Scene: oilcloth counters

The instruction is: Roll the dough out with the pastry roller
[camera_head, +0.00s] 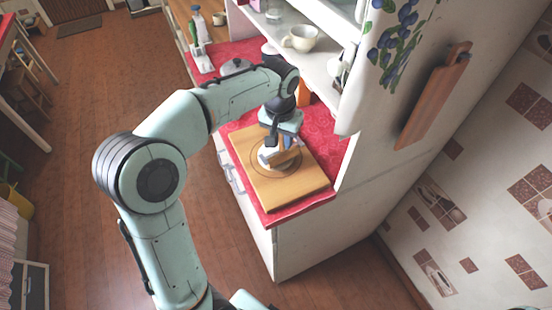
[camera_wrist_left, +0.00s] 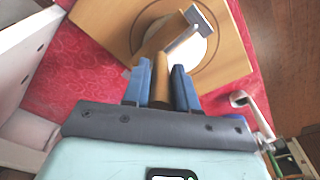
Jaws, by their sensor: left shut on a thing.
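My left gripper (camera_head: 273,138) points down over the wooden board (camera_head: 307,190). In the left wrist view, its two blue fingers (camera_wrist_left: 158,76) are shut on the wooden handle of the pastry roller (camera_wrist_left: 165,36). The roller's wooden cylinder and pale metal bracket lie over the dough (camera_wrist_left: 196,50), a pale flat round inside a ring marked on the board. In the head view, the roller (camera_head: 268,156) and the dough (camera_head: 287,166) are partly hidden by the gripper. I cannot tell whether the roller touches the dough. My right gripper is not in view.
The board lies on a red patterned oilcloth (camera_head: 341,152) near the counter's front end. Shelves with a white cup (camera_head: 300,38) rise close behind. A pale utensil (camera_wrist_left: 254,108) shows beside the gripper in the wrist view.

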